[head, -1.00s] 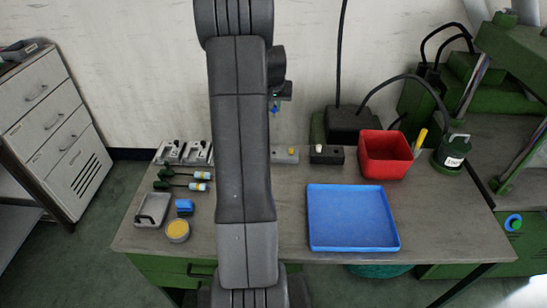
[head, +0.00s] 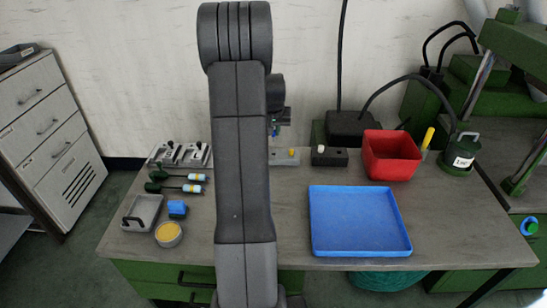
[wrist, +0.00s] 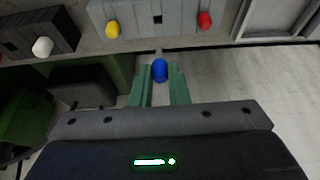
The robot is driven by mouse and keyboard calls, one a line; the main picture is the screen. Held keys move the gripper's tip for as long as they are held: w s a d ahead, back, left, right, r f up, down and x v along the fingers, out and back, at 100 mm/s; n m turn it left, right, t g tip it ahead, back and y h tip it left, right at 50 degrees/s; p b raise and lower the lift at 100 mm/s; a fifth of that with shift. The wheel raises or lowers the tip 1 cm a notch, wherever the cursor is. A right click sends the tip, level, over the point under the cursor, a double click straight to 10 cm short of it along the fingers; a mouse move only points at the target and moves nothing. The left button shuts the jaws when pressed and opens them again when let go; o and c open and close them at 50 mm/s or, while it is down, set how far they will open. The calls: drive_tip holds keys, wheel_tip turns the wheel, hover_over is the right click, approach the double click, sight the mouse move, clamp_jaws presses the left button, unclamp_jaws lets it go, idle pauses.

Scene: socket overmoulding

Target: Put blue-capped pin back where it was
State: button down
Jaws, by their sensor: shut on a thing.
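My gripper (wrist: 160,88) is shut on the blue-capped pin (wrist: 159,70), with the cap between the green fingertips in the wrist view. In the head view the blue cap (head: 276,130) hangs just above the bench's back part, in front of the wall. A grey block (wrist: 135,16) shows in the wrist view with a yellow-capped pin (wrist: 112,28), a red-capped pin (wrist: 204,20) and an empty square hole (wrist: 157,19) between them. The held pin is apart from the block. My arm hides part of the block (head: 285,157) in the head view.
A black block with a white-capped pin (head: 321,149) stands right of the grey block. A red bin (head: 391,157), a blue tray (head: 358,222) and a green canister (head: 462,155) are farther right. Screwdrivers (head: 178,182), a yellow-topped tin (head: 168,235) and metal fixtures lie left.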

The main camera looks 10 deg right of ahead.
drive_tip(key=shift+f+p, duration=0.3)
drive_tip(key=shift+f, duration=3.85)
drive_tip(key=c, duration=1.4)
unclamp_jaws()
drive_tip(key=shift+r, duration=0.1)
drive_tip(key=v, duration=1.2)
drive_tip(key=shift+b, duration=0.4)
